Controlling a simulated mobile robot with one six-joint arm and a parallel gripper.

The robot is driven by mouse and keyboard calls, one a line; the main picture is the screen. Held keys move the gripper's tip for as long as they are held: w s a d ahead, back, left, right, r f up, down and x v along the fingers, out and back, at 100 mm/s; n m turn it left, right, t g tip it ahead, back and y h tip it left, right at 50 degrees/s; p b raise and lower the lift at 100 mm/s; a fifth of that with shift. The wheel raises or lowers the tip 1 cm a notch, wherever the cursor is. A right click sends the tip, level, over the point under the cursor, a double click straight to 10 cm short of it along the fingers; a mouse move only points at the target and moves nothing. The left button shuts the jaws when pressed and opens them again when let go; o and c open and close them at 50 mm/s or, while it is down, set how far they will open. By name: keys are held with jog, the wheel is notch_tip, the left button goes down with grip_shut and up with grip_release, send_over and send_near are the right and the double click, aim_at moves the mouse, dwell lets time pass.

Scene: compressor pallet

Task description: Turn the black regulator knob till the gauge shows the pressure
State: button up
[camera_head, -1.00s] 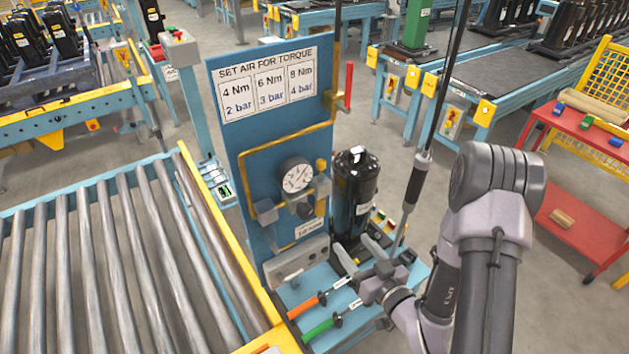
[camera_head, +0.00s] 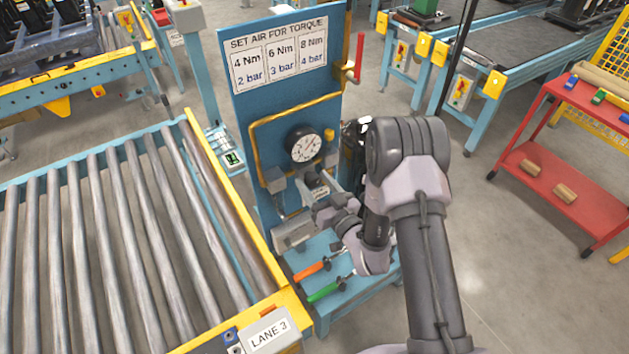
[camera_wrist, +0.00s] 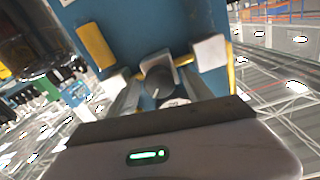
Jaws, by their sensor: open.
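The black regulator knob (camera_wrist: 158,84) is near the middle of the wrist view, between my two open fingers with gaps at the sides. In the head view the knob (camera_head: 313,179) is partly hidden by my gripper (camera_head: 318,190), which is close in front of it. I cannot tell whether a finger touches it. The round gauge (camera_head: 303,144) with a white dial and dark rim sits just above the knob on the blue panel (camera_head: 265,105). Its needle is too small to read surely. The sign (camera_head: 279,59) pairs 4 Nm with 2 bar, 6 Nm with 3 bar and 8 Nm with 4 bar.
A yellow pipe (camera_head: 253,150) frames the gauge, and a red-handled valve (camera_head: 358,58) is at the panel's right edge. Orange (camera_head: 308,270) and green (camera_head: 325,291) handled tools lie below. My arm mostly hides the black compressor (camera_head: 350,140). A roller conveyor (camera_head: 130,230) is at left.

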jog(key=shift+w, duration=0.1)
grip_shut()
jog(key=shift+f+b, duration=0.1)
jog(key=shift+b, duration=0.25)
jog(key=shift+f+n+b, duration=0.15)
jog(key=shift+n+b, duration=0.45)
jog(key=shift+b, duration=0.35)
jog(key=n+b, duration=0.2)
jog(key=b, duration=0.2)
jog(key=shift+f, duration=0.1)
jog(key=n+b, duration=0.4)
jog(key=b, duration=0.1)
jog(key=shift+b, duration=0.35)
jog(key=shift+a+r+n+b, duration=0.1)
jog(key=shift+r+n+b, duration=0.1)
jog(key=shift+n+b, duration=0.75)
jog(key=shift+r, duration=0.1)
